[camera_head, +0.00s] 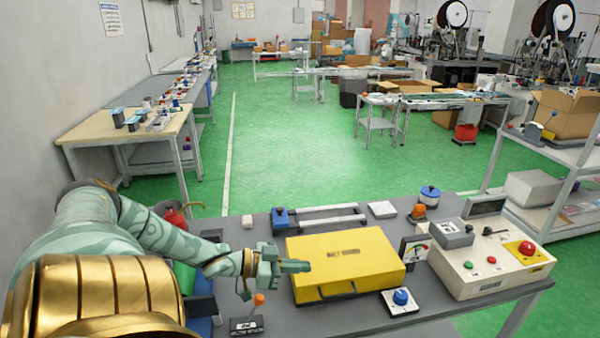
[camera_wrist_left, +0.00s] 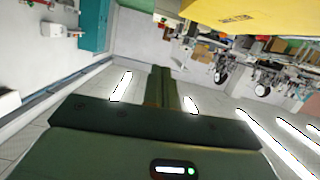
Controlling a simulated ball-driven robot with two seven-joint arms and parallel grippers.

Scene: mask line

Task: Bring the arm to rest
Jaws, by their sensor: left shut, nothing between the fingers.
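My left arm (camera_head: 150,228) reaches in from the left over the grey bench. My left gripper (camera_head: 300,266) is shut and empty, its fingers pointing right, at the left edge of the yellow case in the picture. I cannot tell whether they touch. In the left wrist view the closed fingers (camera_wrist_left: 162,88) meet with nothing between them. The yellow case (camera_head: 350,262) lies closed on the bench; part of it shows in the left wrist view (camera_wrist_left: 245,14). My right gripper is not in view.
A lever with an orange knob (camera_head: 258,300) stands just below the gripper. A blue-knobbed box (camera_head: 401,300) and a control box (camera_head: 490,262) with buttons sit to the right. A blue-ended rail (camera_head: 320,216) lies behind the case. A red item (camera_head: 172,212) is near the arm.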

